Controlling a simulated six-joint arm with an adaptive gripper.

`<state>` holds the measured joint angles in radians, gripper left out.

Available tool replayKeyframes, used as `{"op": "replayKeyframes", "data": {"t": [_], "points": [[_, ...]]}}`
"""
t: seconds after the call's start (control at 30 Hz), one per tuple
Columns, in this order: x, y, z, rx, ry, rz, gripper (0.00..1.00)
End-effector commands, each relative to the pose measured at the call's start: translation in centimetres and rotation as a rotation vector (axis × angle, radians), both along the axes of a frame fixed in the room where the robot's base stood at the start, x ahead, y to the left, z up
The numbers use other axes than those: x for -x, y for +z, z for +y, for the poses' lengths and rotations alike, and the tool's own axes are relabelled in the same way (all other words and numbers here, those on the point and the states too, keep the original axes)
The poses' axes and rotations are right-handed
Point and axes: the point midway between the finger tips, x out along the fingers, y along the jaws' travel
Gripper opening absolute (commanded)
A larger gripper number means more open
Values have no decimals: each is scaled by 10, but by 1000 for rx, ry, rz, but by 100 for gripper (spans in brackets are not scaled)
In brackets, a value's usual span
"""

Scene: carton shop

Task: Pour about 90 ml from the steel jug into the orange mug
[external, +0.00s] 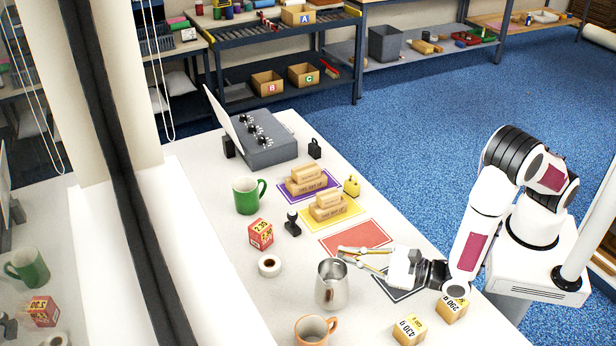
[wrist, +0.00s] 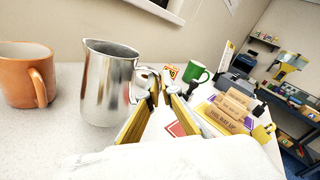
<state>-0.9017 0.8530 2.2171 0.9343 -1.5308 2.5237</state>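The steel jug (external: 331,288) stands upright on the table; in the wrist view the jug (wrist: 106,85) is left of centre, its handle (wrist: 141,72) towards my fingers. My gripper (external: 341,254) is at the jug's handle side. Its two fingers converge towards the tips, which are close together at the handle in the wrist view (wrist: 163,84). Whether they grip it or leave a gap is unclear. The orange mug (external: 311,332) stands just in front of the jug, cut by the lower picture edge; the mug (wrist: 22,78) is at the far left in the wrist view. The contents of both are hidden.
A white tape roll (external: 269,266), a red box (external: 260,234), a black stamp (external: 292,224) and a green mug (external: 246,196) stand beyond the jug. Wooden blocks lie on coloured mats behind. Marked boxes (external: 409,330) stand right of the orange mug. A window wall borders the table's left.

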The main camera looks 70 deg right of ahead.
Motion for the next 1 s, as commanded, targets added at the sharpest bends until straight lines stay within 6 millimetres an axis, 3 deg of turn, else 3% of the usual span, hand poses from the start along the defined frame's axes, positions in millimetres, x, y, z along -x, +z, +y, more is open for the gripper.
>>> {"op": "replayKeyframes", "data": {"t": [0.3,0.77,1.0], "points": [[-1,5,14,144,-1,7,0],[-3,32,48,443,-2,27,0],[-4,65,70,597,-2,35,0]]}}
